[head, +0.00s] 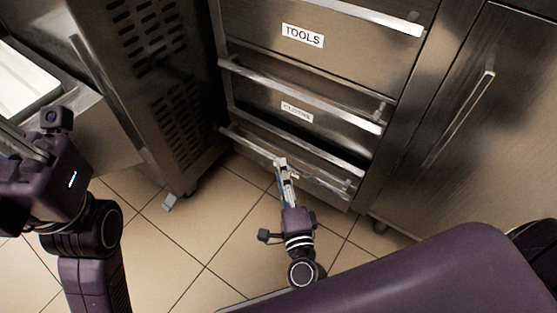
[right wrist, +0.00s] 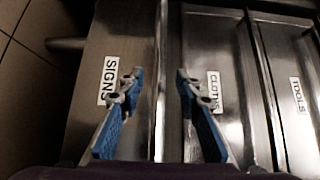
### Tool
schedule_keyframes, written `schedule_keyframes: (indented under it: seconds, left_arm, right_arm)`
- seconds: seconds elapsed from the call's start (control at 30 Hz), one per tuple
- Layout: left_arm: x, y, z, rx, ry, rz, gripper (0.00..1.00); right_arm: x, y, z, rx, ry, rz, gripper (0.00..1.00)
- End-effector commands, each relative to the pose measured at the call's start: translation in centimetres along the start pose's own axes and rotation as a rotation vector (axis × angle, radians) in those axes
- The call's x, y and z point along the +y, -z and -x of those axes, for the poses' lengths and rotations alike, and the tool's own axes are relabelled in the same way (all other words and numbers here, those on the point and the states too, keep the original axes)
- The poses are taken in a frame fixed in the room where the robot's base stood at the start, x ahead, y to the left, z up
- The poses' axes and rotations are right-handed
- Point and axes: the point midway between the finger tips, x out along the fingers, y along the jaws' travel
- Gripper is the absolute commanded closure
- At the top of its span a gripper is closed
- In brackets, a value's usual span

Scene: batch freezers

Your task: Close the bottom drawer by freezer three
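The bottom drawer (head: 320,185) is the lowest in a steel drawer stack and seems to stand partly out, with a dark gap above its front. In the right wrist view its front bears a SIGNS label (right wrist: 108,80). Its bar handle (head: 246,144) runs along the top of the front. My right gripper (head: 281,162) is at this handle in the head view. In the right wrist view its fingers (right wrist: 158,85) are apart, with the bar between them; contact is unclear. My left arm is at the left edge; its fingers are not clearly visible.
Above are the CLOTHS drawer (head: 297,112) and the TOOLS drawer (head: 303,36), which look shut. A steel cabinet with vent slots (head: 160,80) stands left, and a steel door with a long handle (head: 462,115) right. Tiled floor (head: 215,215) lies clear in front.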

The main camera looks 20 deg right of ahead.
Motion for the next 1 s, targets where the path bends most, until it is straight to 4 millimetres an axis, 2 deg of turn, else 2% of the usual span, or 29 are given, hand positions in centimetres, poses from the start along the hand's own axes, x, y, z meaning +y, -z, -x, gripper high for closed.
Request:
schedule_keyframes:
  seconds: [0.1, 0.3, 0.6, 0.67, 0.9, 1.0]
  left_arm:
    - [0.1, 0.2, -0.1, 0.018, -0.007, -0.003, 1.00]
    - [0.2, 0.4, -0.4, 0.030, -0.013, -0.005, 1.00]
    - [0.3, 0.4, -0.6, 0.034, -0.014, -0.005, 1.00]
    - [0.3, 0.4, -0.6, 0.034, -0.014, -0.005, 1.00]
    - [0.3, 0.4, -0.6, 0.034, -0.014, -0.005, 1.00]
    - [0.3, 0.4, -0.6, 0.034, -0.014, -0.005, 1.00]
  right_arm:
    - [0.1, 0.0, -2.1, 0.002, 0.003, -0.002, 0.68]
    - [0.0, 0.0, -4.1, 0.001, 0.002, 0.000, 0.68]
    - [-0.1, 0.0, -4.4, 0.000, 0.001, 0.002, 0.68]
    - [-0.1, 0.0, -4.4, 0.000, 0.002, 0.002, 0.72]
    - [-0.1, 0.0, -4.4, 0.000, 0.002, 0.002, 0.99]
    - [-0.1, 0.0, -4.4, 0.000, 0.002, 0.002, 1.00]
